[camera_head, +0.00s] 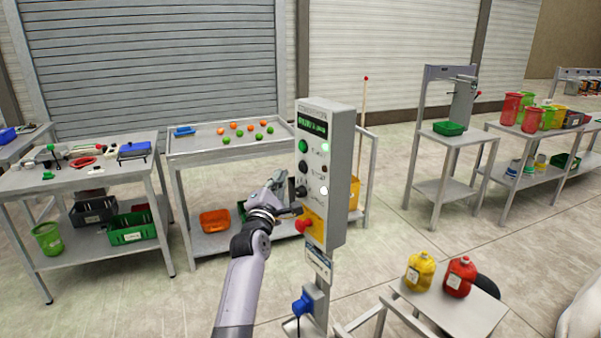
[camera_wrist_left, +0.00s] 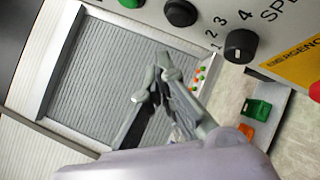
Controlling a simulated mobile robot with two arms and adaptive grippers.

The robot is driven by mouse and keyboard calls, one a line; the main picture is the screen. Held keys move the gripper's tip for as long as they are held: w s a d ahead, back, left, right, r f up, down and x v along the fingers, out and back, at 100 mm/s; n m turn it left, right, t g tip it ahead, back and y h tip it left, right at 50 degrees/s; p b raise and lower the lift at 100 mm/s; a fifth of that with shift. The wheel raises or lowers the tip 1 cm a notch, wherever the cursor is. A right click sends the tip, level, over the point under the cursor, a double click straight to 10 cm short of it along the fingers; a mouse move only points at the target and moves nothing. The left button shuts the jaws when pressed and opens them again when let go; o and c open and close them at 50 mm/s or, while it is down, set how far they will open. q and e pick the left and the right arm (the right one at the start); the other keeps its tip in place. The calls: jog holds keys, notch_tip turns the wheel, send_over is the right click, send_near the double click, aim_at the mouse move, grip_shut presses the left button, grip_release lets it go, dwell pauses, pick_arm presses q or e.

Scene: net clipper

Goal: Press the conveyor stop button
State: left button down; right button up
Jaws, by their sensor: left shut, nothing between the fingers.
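The grey control box (camera_head: 342,190) stands upright on a post in the head view. Its face has a display, a green button (camera_head: 303,146), a black button (camera_head: 303,167), a speed knob (camera_head: 301,191) and a red emergency button (camera_head: 304,225) on a yellow plate. No stop label is legible. My left gripper (camera_head: 280,178) is shut and empty, just left of the box, about level with the black button and knob. In the left wrist view, its fingertips (camera_wrist_left: 160,75) appear apart from the black button (camera_wrist_left: 181,12) and knob (camera_wrist_left: 240,45). My right gripper is out of view.
A table with orange and green balls (camera_head: 235,130) stands behind the box. A tool table (camera_head: 90,178) is at left. A small stand with yellow (camera_head: 419,272) and red (camera_head: 460,277) jugs is at lower right. A blue plug (camera_head: 302,305) sits on the post below the box.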

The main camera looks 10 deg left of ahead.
aim_at(296, 160)
pick_arm(q)
jog(key=shift+w+d, duration=0.85)
jog(key=shift+w, duration=0.1)
jog(key=shift+d, duration=0.1)
dwell(0.8)
jog(key=shift+w+d+b, duration=0.2)
jog(key=shift+w+b, duration=0.1)
jog(key=shift+w+d, duration=0.25)
jog(key=shift+w, duration=0.05)
dwell(0.8)
jog(key=shift+s+a, duration=0.5)
jog(key=shift+s, duration=0.15)
